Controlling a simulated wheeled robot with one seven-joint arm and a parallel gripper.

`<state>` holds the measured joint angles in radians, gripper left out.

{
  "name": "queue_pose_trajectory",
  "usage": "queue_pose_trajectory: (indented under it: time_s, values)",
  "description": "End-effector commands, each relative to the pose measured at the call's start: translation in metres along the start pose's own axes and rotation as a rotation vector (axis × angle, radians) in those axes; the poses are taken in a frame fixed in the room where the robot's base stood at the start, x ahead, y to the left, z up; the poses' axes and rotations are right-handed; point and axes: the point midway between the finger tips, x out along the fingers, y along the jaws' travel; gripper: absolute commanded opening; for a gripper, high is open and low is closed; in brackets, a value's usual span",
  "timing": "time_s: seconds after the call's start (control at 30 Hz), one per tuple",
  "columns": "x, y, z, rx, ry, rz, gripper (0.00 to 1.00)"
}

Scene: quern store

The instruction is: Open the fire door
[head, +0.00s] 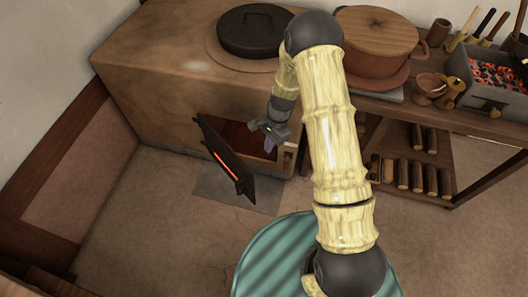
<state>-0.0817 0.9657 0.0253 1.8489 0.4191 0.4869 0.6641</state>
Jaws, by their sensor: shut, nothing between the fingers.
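The fire door (222,158) is a dark panel with a glowing red-orange strip along it. It stands swung out from the front of the clay stove (150,85), to the left of the firebox opening (246,137). My gripper (271,145) is at the opening, to the right of the door panel, with its fingers pointing down. It is shut with nothing in it. The gap between the fingers and the door is hard to judge. My arm hides part of the stove front.
A black lidded pot (254,32) sits on the stove. A lidded clay pot (376,45), small bowls and a tray of glowing coals (492,75) stand on the right-hand table, with logs (418,176) below. A grey floor slab (225,190) lies before the opening. Floor at left is clear.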

Motion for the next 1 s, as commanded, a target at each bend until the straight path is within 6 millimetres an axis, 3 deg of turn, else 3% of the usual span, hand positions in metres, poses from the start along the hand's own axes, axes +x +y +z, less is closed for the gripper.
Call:
queue_pose_trajectory:
  time_s: [0.5,0.73,1.0]
  values:
    - [0.092,0.001,-0.001,-0.001,-0.001,0.002,0.0]
    - [0.097,0.0,0.032,-0.004,0.0,0.001,0.0]
    - [0.097,0.0,0.039,-0.001,0.001,0.0,0.0]
